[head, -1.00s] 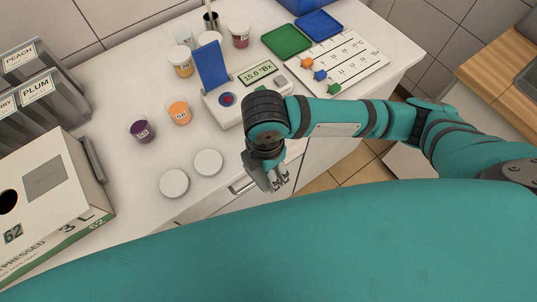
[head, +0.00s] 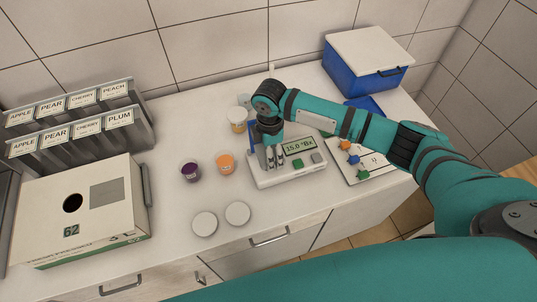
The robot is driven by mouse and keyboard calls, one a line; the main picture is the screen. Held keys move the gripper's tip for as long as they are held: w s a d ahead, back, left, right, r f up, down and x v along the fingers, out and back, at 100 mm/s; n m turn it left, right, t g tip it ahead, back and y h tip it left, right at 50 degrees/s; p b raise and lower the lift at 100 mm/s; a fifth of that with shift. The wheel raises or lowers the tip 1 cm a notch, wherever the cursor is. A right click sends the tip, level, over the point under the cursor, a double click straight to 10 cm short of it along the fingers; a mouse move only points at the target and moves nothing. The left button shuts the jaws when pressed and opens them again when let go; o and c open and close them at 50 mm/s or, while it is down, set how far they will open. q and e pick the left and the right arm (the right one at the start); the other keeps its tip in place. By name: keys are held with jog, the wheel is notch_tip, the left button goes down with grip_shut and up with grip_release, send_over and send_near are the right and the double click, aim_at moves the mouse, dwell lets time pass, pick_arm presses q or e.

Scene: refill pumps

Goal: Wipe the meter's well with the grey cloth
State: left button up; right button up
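The meter (head: 291,174) is a white device on the counter with a green display reading 15.0 °Bx. Its raised blue lid (head: 252,141) shows only in part behind my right gripper. My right gripper (head: 274,158) points down over the left part of the meter, where the well is. Its two fingers stand apart with nothing visible between them. The gripper hides the well, and I cannot tell whether the fingers touch the meter. I see no grey cloth in the view. My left gripper is out of view.
A purple cup (head: 191,172) and an orange cup (head: 226,164) stand left of the meter; another cup (head: 237,120) is behind. A chart with coloured blocks (head: 359,160) is right, a blue crate (head: 366,75) behind. A juice box (head: 82,212) stands left.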

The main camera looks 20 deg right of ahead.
jog(key=shift+f, duration=0.8)
notch_tip(320, 180, down, 3)
jog(key=b, duration=0.3)
jog(key=shift+r, duration=0.2)
jog(key=shift+f+b, duration=0.6)
jog(key=shift+b, duration=0.3)
jog(key=shift+f, duration=0.4)
jog(key=shift+s, duration=0.15)
jog(key=shift+s+p, duration=0.55)
jog(key=shift+p, duration=0.15)
jog(key=shift+w, duration=0.15)
